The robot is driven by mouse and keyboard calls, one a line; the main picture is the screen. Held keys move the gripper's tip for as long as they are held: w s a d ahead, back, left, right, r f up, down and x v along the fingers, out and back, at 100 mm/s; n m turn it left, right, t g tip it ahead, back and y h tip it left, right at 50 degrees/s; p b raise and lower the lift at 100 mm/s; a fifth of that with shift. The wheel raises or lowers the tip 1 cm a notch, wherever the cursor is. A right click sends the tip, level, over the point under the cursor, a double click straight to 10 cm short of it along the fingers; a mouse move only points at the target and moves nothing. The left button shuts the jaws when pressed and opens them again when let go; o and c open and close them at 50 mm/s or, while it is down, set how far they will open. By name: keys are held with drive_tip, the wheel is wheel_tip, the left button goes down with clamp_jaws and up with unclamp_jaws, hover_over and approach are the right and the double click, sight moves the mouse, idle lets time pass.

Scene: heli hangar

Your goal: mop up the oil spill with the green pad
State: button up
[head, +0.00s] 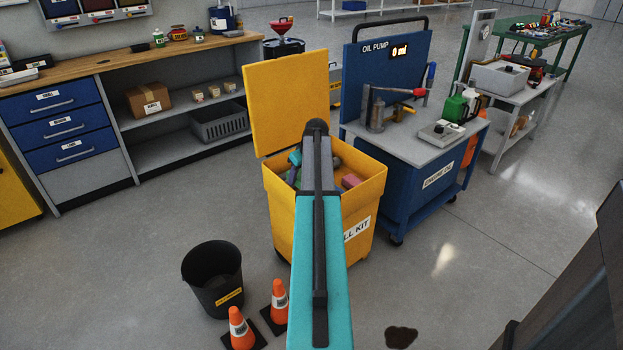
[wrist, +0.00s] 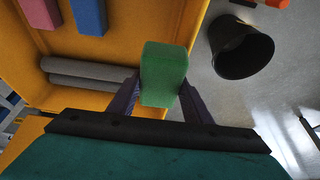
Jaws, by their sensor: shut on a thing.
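My gripper (wrist: 163,95) is shut on the green pad (wrist: 164,72), a block held between its two fingers in the wrist view. The pad is at the edge of the yellow spill kit bin (head: 374,190), which also shows in the wrist view (wrist: 110,80). In the head view my arm hides the gripper and the pad. The oil spill (head: 401,337) is a small dark brown patch on the grey floor, at the bottom right of centre in the head view.
A black bucket (head: 212,279) and two orange cones (head: 240,328) stand left of my arm. The blue oil pump cart (head: 420,188) is right of the bin. In the wrist view the bin holds a pink block (wrist: 89,15) and grey rolls (wrist: 90,75). Floor around the spill is clear.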

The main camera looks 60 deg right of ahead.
drive_tip(key=w+a+r+n+p, duration=0.1)
drive_tip(key=w+a+r+p, duration=0.45)
drive_tip(key=a+r, duration=0.4)
drive_tip(key=w+a+r+p, duration=0.4)
drive_tip(key=w+a+r, duration=0.25)
drive_tip(key=a, duration=0.55)
drive_tip(key=w+a+r+n+p, duration=0.1)
drive_tip(key=w+a+r+p, duration=0.45)
drive_tip(key=a+r, duration=0.45)
drive_tip(key=a+r+p, duration=0.6)
drive_tip(key=a+r, duration=0.4)
drive_tip(key=a, duration=0.7)
drive_tip(key=a+r+n+y+p, duration=0.1)
drive_tip(key=a+r+p, duration=0.6)
drive_tip(key=a, duration=1)
drive_tip(key=v, duration=0.3)
drive_tip(key=shift+r, duration=0.5)
drive_tip(key=shift+w, duration=0.2)
